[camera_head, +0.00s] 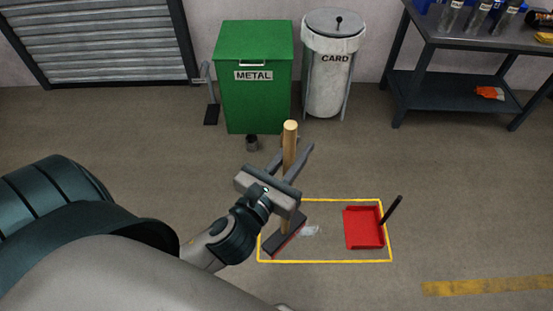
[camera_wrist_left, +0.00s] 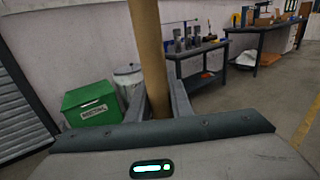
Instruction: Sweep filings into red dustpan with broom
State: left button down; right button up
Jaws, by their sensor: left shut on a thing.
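The broom has a wooden handle (camera_head: 290,147) and a dark, wide head (camera_head: 284,236) with a red lower edge. My left gripper (camera_head: 297,163) is shut on the handle and holds the broom nearly upright. The handle also shows close up between the fingers in the left wrist view (camera_wrist_left: 150,60). The broom head is low at the floor, inside the left part of a yellow outline. The pale filings (camera_head: 309,231) lie just right of the head. The red dustpan (camera_head: 363,228) lies farther right, its black handle pointing up and right. My right gripper is in neither view.
The yellow floor outline (camera_head: 330,261) surrounds the filings and dustpan. A green METAL bin (camera_head: 253,100) and a white-lined CARD bin (camera_head: 328,85) stand behind. A small dark cup (camera_head: 252,143) is on the floor before the green bin. A dark workbench (camera_head: 455,100) stands back right.

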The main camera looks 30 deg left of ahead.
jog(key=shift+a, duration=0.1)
